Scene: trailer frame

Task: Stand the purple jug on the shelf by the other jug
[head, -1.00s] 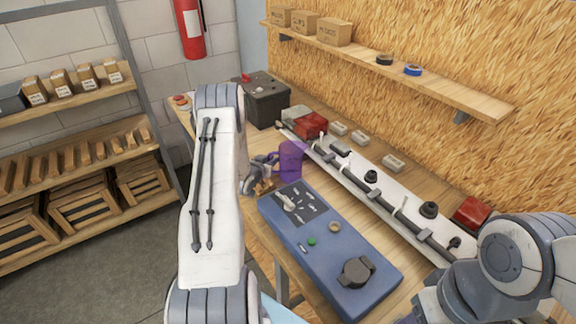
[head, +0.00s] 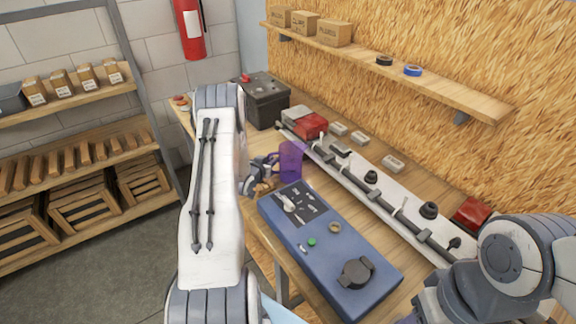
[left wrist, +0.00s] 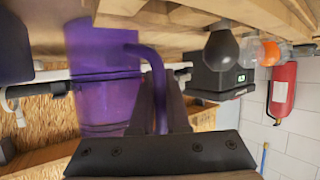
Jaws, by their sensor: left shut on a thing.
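The purple jug (head: 291,160) is see-through in the head view, above the workbench between the blue panel box and the long white rail. My left gripper (head: 265,170) is at its left side. In the left wrist view, which is upside down, the jug (left wrist: 88,78) fills the left part, and its handle (left wrist: 158,75) lies at my left gripper (left wrist: 160,108), which is shut on it. A wooden shelf (head: 450,92) runs along the chipboard wall. I see no second jug. My right gripper is out of view; only my right arm shows.
The blue panel box (head: 325,240) lies on the workbench. A black battery-like box (head: 266,105) stands at its far end. Boxes (head: 305,24) and tape rolls (head: 412,69) sit on the wall shelf, with bare board between and right of them.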

